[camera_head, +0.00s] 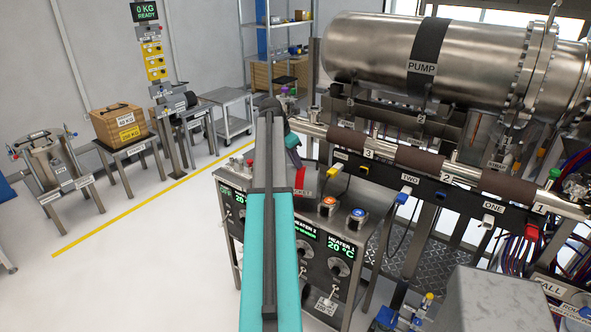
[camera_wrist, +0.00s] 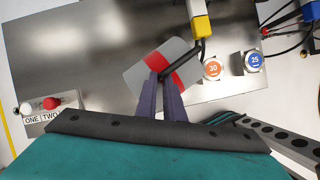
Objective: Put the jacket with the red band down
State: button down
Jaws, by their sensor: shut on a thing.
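The jacket with the red band (camera_wrist: 177,50) is a grey piece with a red stripe. In the wrist view it lies between the tips of my gripper (camera_wrist: 162,80), whose purple fingers are shut on it. In the head view its red part (camera_head: 299,179) shows beside my arm, over the steel heater cabinet (camera_head: 335,205). My arm hides part of the jacket and cabinet top. I cannot tell whether the jacket touches the top. A dark strand runs from near the fingers toward a yellow connector (camera_wrist: 201,28).
Orange (camera_wrist: 213,69) and blue (camera_wrist: 254,61) knobs stand right of the jacket. A red button (camera_wrist: 52,103) is at left. The pipe with brown jackets (camera_head: 420,160) and the pump (camera_head: 430,60) are behind. Open floor (camera_head: 150,260) lies left of the cabinet.

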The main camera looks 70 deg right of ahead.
aim_at(296, 169)
jog(key=shift+f+p, duration=0.5)
jog(key=shift+f, duration=1.25)
jog(key=c, duration=1.9)
grip_release()
jog(key=shift+o, duration=0.2)
jog(key=shift+r, duration=0.1)
jog(key=b+v, duration=0.3)
jog(key=v, duration=0.9)
